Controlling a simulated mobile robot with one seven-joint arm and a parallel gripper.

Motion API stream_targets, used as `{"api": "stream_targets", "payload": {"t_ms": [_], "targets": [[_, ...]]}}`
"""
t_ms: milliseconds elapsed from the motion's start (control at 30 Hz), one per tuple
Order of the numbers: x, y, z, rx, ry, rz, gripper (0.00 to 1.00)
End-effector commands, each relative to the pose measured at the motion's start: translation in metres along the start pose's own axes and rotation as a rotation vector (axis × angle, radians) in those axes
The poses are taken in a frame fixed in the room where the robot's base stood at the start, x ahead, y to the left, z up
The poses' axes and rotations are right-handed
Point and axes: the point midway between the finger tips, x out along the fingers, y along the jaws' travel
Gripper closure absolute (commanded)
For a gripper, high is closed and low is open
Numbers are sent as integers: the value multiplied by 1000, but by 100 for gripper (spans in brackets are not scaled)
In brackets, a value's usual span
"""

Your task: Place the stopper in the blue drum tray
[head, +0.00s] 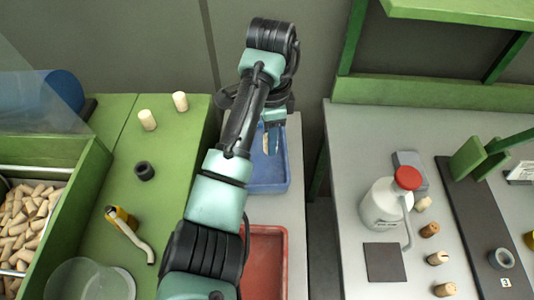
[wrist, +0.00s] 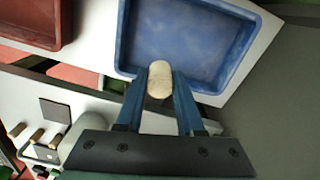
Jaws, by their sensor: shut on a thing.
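My gripper (wrist: 160,83) is shut on a pale cork stopper (wrist: 159,79), held between its two blue fingers with its rounded end showing. The blue tray (wrist: 190,35) lies below and beyond the fingertips in the wrist view, and the stopper overlaps its near rim there. It is empty where I can see into it. In the head view my gripper (head: 271,138) is over the blue tray (head: 270,178), and my arm hides part of the tray. The stopper's height above the tray is hard to judge.
A red tray (head: 265,262) sits in front of the blue one. Two pale stoppers (head: 147,120) stand on the green bench at left, near a bin of many corks (head: 25,220). At right, a white jug (head: 385,205) with a red cap and several stoppers stand on a grey bench.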

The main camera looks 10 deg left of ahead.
Motion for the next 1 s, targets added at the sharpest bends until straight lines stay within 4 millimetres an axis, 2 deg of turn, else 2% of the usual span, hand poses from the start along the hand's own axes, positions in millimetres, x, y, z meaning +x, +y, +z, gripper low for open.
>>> {"api": "stream_targets", "payload": {"t_ms": [33,400,500,867,900,1000], "targets": [[10,1,0,0,-1,5,100],[65,1,1,-1,-3,4,100],[72,1,1,-1,-2,2,100],[75,1,1,0,-1,2,100],[75,0,1,0,-1,1,60],[75,0,1,0,-1,1,42]]}}
